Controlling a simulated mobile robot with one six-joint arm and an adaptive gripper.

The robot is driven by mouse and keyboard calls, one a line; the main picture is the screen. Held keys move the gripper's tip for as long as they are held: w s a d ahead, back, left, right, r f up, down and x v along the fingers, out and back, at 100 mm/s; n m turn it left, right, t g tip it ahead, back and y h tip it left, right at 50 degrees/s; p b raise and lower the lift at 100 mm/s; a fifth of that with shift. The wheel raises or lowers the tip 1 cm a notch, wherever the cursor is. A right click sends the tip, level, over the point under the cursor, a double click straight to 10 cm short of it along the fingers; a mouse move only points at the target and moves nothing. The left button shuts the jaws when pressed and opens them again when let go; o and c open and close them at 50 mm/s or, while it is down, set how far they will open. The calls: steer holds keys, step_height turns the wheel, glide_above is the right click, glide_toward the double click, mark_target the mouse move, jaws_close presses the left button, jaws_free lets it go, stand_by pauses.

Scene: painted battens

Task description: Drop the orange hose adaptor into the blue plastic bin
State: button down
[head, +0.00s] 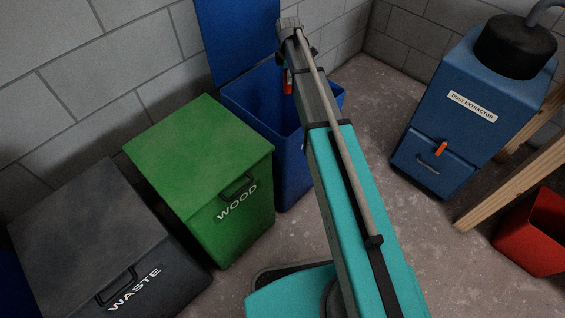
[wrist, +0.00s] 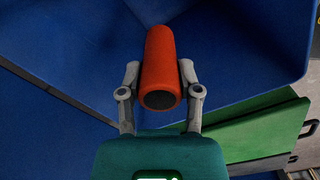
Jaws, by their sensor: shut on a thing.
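The orange hose adaptor (wrist: 159,60) is a short orange-red cylinder with a dark end. My gripper (wrist: 159,72) is shut on it, one grey finger on each side. In the head view the adaptor (head: 288,82) shows as a small orange piece beside my arm's far end, over the bin's opening. The blue plastic bin (head: 289,172) stands against the wall with its lid (head: 236,40) raised. My arm hides part of its opening and right side. Blue bin surfaces (wrist: 60,55) fill most of the wrist view behind the adaptor.
A closed green wood bin (head: 199,148) and a grey waste bin (head: 92,235) stand left of the blue bin. A blue dust extractor (head: 470,110) with a small orange part, timber legs (head: 515,178) and a red container (head: 535,232) are at right. Bare floor (head: 375,110) lies between.

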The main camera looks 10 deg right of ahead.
steer(key=shift+f+b, duration=1.15)
steer(key=shift+f, duration=0.35)
steer(key=shift+c, duration=1)
jaws_free()
steer(key=shift+r, duration=0.25)
step_height(320, 180, up, 6)
steer(key=p, duration=0.6)
steer(key=shift+r+p, duration=0.2)
steer(key=shift+p, duration=0.2)
steer(key=s+r+n+p, duration=0.1)
steer(key=s+r+p, duration=0.1)
steer(key=r+p, duration=0.9)
steer(key=s+d+r+n+p, duration=0.1)
steer(key=r+p, duration=1.1)
steer(key=shift+s+r+n+p, duration=0.3)
steer(key=shift+s, duration=0.1)
